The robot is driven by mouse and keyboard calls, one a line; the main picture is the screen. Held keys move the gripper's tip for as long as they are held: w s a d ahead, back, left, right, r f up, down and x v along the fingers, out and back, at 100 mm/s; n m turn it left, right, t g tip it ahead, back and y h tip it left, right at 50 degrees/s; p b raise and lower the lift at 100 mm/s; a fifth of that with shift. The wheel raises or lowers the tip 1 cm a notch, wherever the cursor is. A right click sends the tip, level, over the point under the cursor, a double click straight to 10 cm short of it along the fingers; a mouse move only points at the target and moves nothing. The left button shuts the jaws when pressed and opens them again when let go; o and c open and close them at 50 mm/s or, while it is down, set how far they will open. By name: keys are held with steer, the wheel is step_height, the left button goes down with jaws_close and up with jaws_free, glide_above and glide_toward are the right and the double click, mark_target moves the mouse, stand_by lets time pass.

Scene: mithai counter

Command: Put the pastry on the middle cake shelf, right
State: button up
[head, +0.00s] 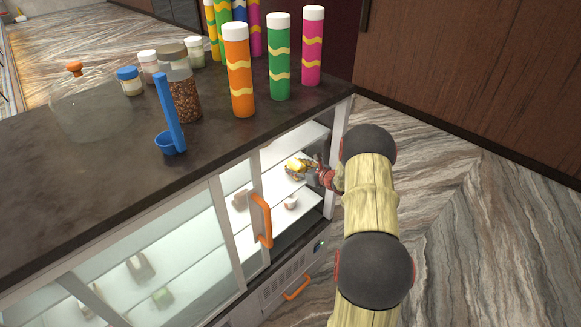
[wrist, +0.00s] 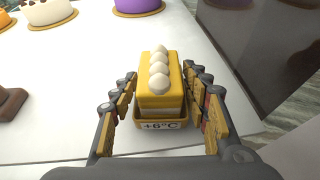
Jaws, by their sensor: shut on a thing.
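The pastry (wrist: 160,88) is a yellow block with a row of white cream balls on top. My gripper (wrist: 165,102) has one finger on each side of it and is shut on it. A yellow base marked "+6°C" (wrist: 160,126) shows at its near end; whether it belongs to the pastry I cannot tell. In the head view, my gripper (head: 312,170) reaches into the right opening of the glass case with the pastry (head: 296,167). A white shelf (wrist: 60,128) lies below the pastry in the wrist view; contact with it is unclear.
Cakes on the shelf include a white one (wrist: 47,10) and a purple one (wrist: 138,5); a brown item (wrist: 10,104) is at left. The sliding door's orange handle (head: 262,220) is just left of the opening. Bottles and jars stand on the dark countertop (head: 110,185).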

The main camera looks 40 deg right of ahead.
mark_target(291, 164)
steer(key=w+b, duration=0.1)
steer(key=w, duration=0.2)
steer(key=shift+w, duration=0.4)
steer(key=shift+w+f+b, duration=0.25)
steer(key=shift+f+b, duration=0.05)
steer(key=shift+s, duration=0.1)
steer(key=shift+f, duration=0.15)
steer(key=o, duration=1.1)
steer(key=shift+o, duration=0.3)
